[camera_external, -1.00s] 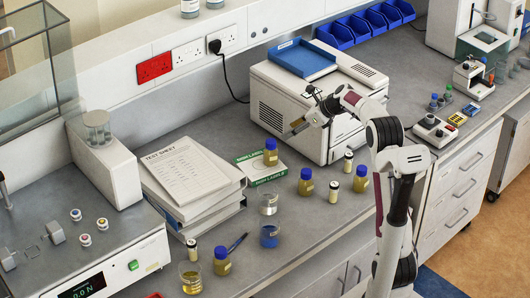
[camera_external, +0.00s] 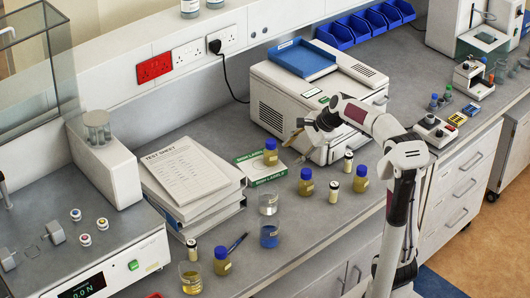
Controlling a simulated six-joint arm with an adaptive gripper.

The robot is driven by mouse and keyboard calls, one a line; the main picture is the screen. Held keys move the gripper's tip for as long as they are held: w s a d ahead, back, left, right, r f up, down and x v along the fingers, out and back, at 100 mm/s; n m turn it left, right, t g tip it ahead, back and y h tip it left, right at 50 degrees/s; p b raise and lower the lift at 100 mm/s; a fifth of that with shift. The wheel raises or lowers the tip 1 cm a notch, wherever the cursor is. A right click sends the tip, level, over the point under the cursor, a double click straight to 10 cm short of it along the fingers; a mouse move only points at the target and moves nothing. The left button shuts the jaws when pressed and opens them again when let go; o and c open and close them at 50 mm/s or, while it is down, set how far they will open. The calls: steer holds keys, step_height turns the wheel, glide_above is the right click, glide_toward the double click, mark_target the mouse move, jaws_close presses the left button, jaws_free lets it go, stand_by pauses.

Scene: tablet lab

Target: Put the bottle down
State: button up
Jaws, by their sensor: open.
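Several yellow bottles with blue caps stand upright on the grey bench. One bottle (camera_external: 271,153) stands at the edge of the white-and-green label sheet (camera_external: 259,167). Another bottle (camera_external: 306,182) stands in the middle of the bench, one more (camera_external: 360,180) stands to its right, and another (camera_external: 222,262) is at the front left. My gripper (camera_external: 293,141) is open, in front of the white machine, above and to the right of the bottle by the label sheet. No bottle shows between its fingers. The fingertips are small and partly blurred against the machine.
Small vials (camera_external: 334,191) stand among the bottles. A clear beaker (camera_external: 268,203) and a blue-filled beaker (camera_external: 269,236) stand left of centre. A paper stack (camera_external: 192,178) lies at left. The white machine (camera_external: 275,95) is behind. Bare bench lies in front of the bottles.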

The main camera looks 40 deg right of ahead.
steer(key=s+a+f+n+h, duration=0.1)
steer(key=s+a+n, duration=0.1)
steer(key=s+n, duration=0.4)
steer(key=s+a+f+n+h, duration=0.1)
steer(key=s+a+f+n, duration=0.1)
steer(key=s+n, duration=0.5)
steer(key=s+a+f+n, duration=0.2)
steer(key=s+n, duration=0.4)
steer(key=s, duration=0.9)
steer(key=shift+s+f+n+g+h, duration=0.15)
steer(key=shift+s+n+g+h, duration=0.05)
steer(key=shift+n+g+h, duration=0.2)
steer(key=shift+o, duration=0.6)
steer(key=shift+w+a, duration=0.1)
